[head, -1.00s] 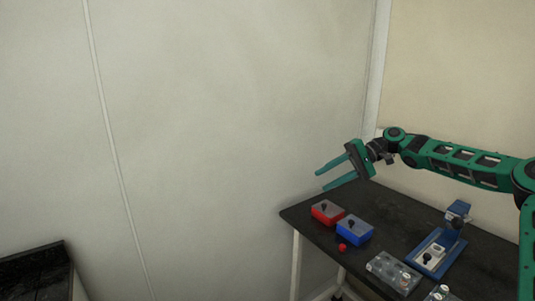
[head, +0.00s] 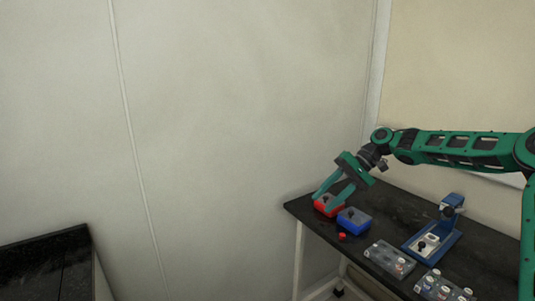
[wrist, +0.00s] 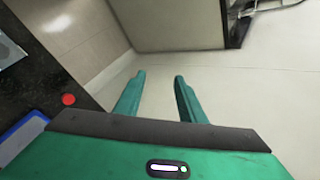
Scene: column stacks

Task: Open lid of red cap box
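The red box (head: 325,210) with a dark-knobbed lid sits at the far left end of the dark table in the head view. Its lid looks shut, though the fingers partly cover it. My gripper (head: 321,203) is open and empty, tilted downward, its fingers overlapping the red box in the picture. I cannot tell whether they touch it. In the wrist view the two green fingers (wrist: 159,77) are spread, with only pale floor between them, and the red box is not visible there. A loose red cap (head: 342,236) lies on the table; it also shows in the wrist view (wrist: 68,99).
A blue box (head: 354,222) stands just right of the red one; part of it shows in the wrist view (wrist: 22,135). The table edge drops to open floor.

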